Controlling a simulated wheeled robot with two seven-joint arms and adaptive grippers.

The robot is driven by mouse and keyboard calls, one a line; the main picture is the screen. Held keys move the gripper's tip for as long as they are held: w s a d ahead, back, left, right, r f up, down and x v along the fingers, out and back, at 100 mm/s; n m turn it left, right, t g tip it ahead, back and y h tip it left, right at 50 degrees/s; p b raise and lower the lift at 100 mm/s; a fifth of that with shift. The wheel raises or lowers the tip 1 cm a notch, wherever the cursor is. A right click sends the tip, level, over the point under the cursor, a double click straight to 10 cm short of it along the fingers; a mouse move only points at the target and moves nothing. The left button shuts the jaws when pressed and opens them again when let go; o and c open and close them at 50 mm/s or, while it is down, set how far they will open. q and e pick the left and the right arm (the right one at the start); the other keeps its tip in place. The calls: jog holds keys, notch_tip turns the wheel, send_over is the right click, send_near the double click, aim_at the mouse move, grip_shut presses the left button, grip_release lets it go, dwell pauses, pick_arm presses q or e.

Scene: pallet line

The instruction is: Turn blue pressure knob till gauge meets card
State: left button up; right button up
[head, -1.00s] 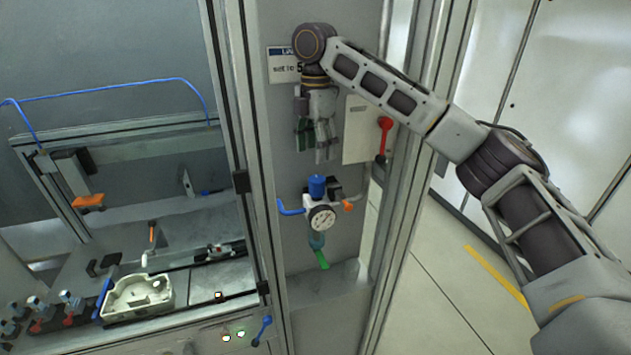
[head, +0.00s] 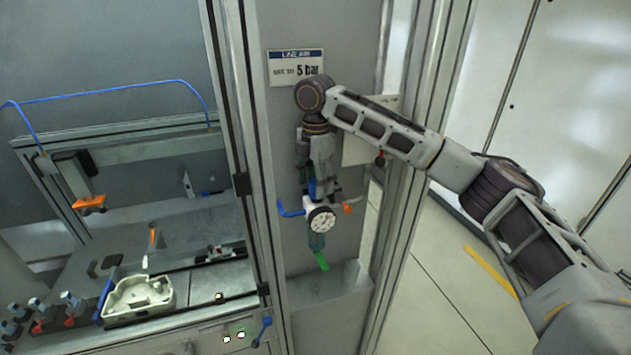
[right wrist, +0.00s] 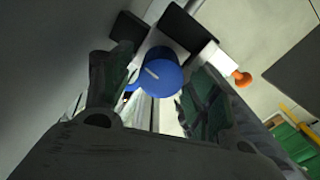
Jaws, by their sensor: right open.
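The blue pressure knob (head: 313,189) sits on top of the air regulator, partly hidden by my right gripper (head: 317,188) in the head view. In the right wrist view the blue knob (right wrist: 160,74), with a white line on its top, lies between the two open fingers (right wrist: 155,90); I see no clear contact. The round white gauge (head: 322,219) faces out below the knob; its needle is too small to read. The card (head: 296,67) on the panel above reads "LINE AIR, SET TO 5 bar". My left gripper is not in view.
A blue elbow fitting (head: 291,209) and an orange-tipped fitting (head: 348,207) stick out beside the regulator. A workbench with a pale tray (head: 138,299) stands at left.

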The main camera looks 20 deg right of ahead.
jog(key=shift+f, duration=0.2)
jog(key=c, duration=1)
jog(key=shift+m, duration=2.1)
jog(key=o, duration=1)
jog(key=shift+a, duration=0.1)
